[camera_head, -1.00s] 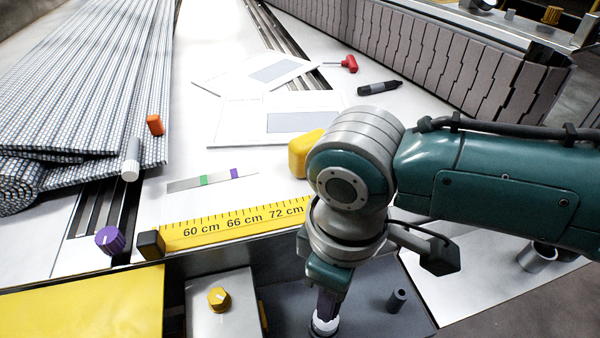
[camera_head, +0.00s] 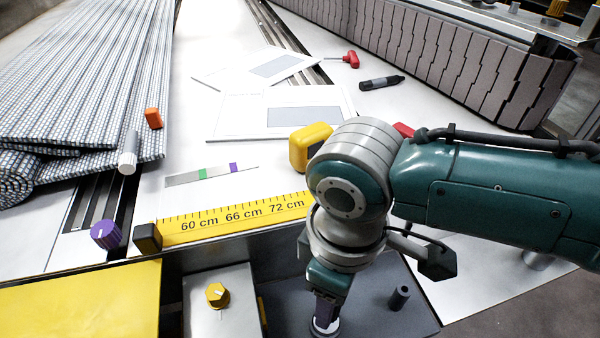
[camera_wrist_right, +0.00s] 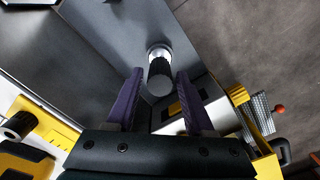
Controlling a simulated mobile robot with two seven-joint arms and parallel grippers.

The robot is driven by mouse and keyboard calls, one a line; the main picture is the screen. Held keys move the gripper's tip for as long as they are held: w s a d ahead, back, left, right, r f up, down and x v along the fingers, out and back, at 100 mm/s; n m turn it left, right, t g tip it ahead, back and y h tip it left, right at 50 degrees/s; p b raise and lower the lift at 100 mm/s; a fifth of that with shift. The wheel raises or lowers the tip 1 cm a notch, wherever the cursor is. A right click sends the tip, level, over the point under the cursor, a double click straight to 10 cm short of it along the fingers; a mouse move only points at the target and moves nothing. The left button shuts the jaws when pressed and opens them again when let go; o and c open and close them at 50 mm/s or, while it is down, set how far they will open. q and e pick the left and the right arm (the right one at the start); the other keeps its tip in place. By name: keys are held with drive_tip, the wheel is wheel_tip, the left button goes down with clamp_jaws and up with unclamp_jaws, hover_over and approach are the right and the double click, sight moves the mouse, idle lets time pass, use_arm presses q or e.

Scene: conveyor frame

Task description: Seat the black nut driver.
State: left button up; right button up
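The black nut driver (camera_wrist_right: 159,72) shows in the right wrist view as a ribbed black cylinder with a pale grey near end and a silver collar at its far end. It stands over the dark grey panel. My right gripper (camera_wrist_right: 160,75) has its two purple fingers on either side of it, with a visible gap on each side. In the head view my right gripper (camera_head: 326,312) points down at the panel (camera_head: 370,318), and a pale ring shows at its fingertips. The fingers hide most of the driver there. My left gripper is out of view.
A dark upright peg (camera_head: 399,298) stands on the panel to the right of the gripper. A yellow knob (camera_head: 217,294) sits on a grey box to the left. A yellow ruler (camera_head: 235,217) lies along the edge behind. The white surface (camera_head: 205,130) holds papers and small tools.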

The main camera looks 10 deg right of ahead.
drive_tip(key=shift+o, duration=1.3)
drive_tip(key=shift+r, duration=0.1)
wheel_tip(320, 180, up, 10)
drive_tip(key=p, duration=0.4)
